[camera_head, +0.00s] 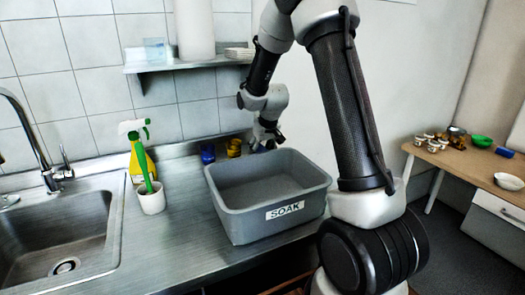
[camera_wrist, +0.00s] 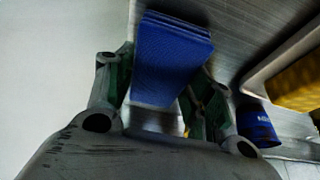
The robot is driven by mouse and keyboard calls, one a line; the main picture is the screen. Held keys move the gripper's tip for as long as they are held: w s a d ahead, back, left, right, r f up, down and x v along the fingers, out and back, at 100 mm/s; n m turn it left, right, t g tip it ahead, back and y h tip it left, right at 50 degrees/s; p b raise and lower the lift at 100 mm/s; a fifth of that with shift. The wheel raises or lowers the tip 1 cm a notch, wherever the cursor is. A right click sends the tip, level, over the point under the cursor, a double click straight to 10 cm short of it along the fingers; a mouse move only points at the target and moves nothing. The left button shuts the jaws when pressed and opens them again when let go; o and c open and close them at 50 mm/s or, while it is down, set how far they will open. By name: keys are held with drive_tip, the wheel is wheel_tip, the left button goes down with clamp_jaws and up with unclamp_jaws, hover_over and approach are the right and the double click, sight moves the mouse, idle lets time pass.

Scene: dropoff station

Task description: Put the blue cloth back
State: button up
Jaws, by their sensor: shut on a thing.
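The blue cloth (camera_wrist: 170,55) shows in the wrist view as a folded, layered block between the two fingers. My gripper (camera_wrist: 162,90) is shut on it, a finger on either side. In the head view my gripper (camera_head: 263,143) hangs low over the back of the counter, behind the grey bin marked SOAK (camera_head: 290,212). The cloth is mostly hidden there, and I cannot tell whether it touches the counter. The visible inside of the bin looks empty.
A blue cup (camera_head: 207,153) and a yellow cup (camera_head: 233,148) stand left of my gripper. A spray bottle (camera_head: 142,160) and a white pot with a brush (camera_head: 152,198) stand by the sink (camera_head: 65,235). A shelf (camera_head: 185,62) is above. A side table (camera_head: 470,165) holds dishes.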

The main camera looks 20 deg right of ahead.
drive_tip(key=shift+f, duration=0.15)
drive_tip(key=o, duration=1)
drive_tip(key=shift+c, duration=0.2)
drive_tip(key=shift+r, duration=0.35)
drive_tip(key=v, duration=1.2)
drive_tip(key=s+a+r, duration=0.1)
drive_tip(key=s+r, duration=0.3)
drive_tip(key=s, duration=0.3)
drive_tip(key=s+r, duration=0.3)
drive_tip(key=s, duration=2.2)
drive_tip(key=shift+s+a+f, duration=0.2)
drive_tip(key=shift+a, duration=0.1)
